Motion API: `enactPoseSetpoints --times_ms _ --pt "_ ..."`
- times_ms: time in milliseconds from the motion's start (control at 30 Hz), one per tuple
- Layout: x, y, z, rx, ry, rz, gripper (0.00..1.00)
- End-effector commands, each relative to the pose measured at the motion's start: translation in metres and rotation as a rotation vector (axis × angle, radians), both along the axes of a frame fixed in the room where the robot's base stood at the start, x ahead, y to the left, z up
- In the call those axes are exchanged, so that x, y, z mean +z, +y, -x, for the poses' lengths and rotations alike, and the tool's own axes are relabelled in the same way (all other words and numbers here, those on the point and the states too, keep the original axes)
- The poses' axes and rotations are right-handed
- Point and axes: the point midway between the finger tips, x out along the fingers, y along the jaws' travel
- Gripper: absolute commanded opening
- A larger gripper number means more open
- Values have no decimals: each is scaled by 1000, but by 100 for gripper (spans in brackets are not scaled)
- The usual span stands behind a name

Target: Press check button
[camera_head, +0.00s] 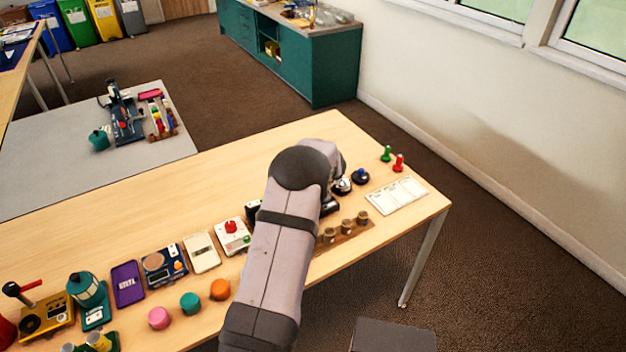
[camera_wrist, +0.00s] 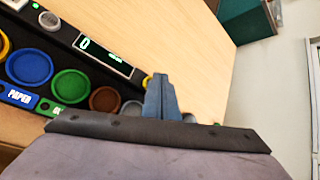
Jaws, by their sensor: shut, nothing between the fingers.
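My gripper (camera_wrist: 160,95) is shut and empty in the wrist view, with its fingers together above the right end of a black panel. In the head view my own arm hides the fingers and most of this panel. A blue-topped button on a dark round base (camera_head: 360,176) stands just right of my wrist, with a silver-and-dark round piece (camera_head: 342,186) beside it. I cannot tell which of these is the check button. Whether the fingertips touch anything is not clear.
The black panel has a display reading 0 (camera_wrist: 104,55), a blue ring (camera_wrist: 30,67), a green ring (camera_wrist: 71,86) and a brown ring (camera_wrist: 104,99). Wooden tabletop behind is clear.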

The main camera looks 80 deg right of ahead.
Motion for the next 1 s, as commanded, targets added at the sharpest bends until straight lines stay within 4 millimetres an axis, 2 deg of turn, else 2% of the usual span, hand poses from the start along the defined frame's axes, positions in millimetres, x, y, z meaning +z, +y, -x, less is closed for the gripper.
enactPoseSetpoints --times_ms 1000 --pt "-10 0 0 0 0 0 0"
